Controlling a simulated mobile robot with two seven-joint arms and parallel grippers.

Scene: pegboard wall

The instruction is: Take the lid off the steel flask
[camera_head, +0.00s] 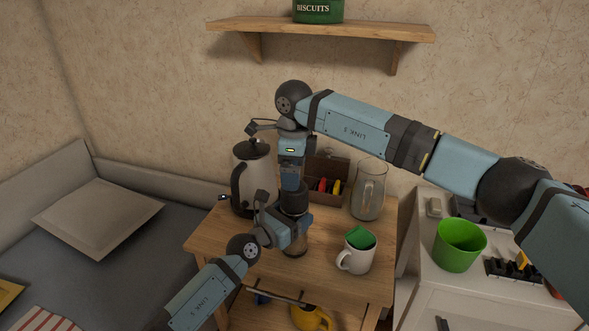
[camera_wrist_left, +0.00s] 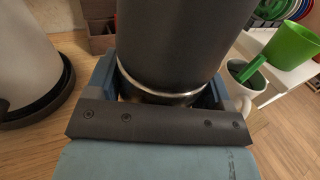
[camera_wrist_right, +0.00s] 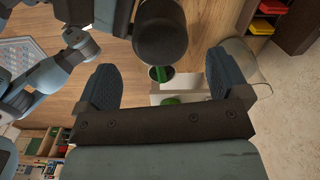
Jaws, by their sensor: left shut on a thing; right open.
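The steel flask (camera_head: 296,247) stands upright on the wooden table, its steel lower part partly hidden by my left gripper (camera_head: 293,231). That gripper is shut around it from the front. The flask's dark upper part (camera_head: 294,201) rises above the fingers; a shiny ring (camera_wrist_left: 160,88) shows at finger height in the left wrist view. My right gripper (camera_head: 293,183) points down just above the dark top and is open. In the right wrist view the dark top (camera_wrist_right: 160,32) appears beyond its fingers, off to the upper side.
A kettle (camera_head: 254,178) stands close left of the flask, a glass jug (camera_head: 369,190) behind right. A white mug (camera_head: 354,257) with a green thing in it is at the right. An open box (camera_head: 329,167) sits behind. A green cup (camera_head: 459,246) is on the side unit.

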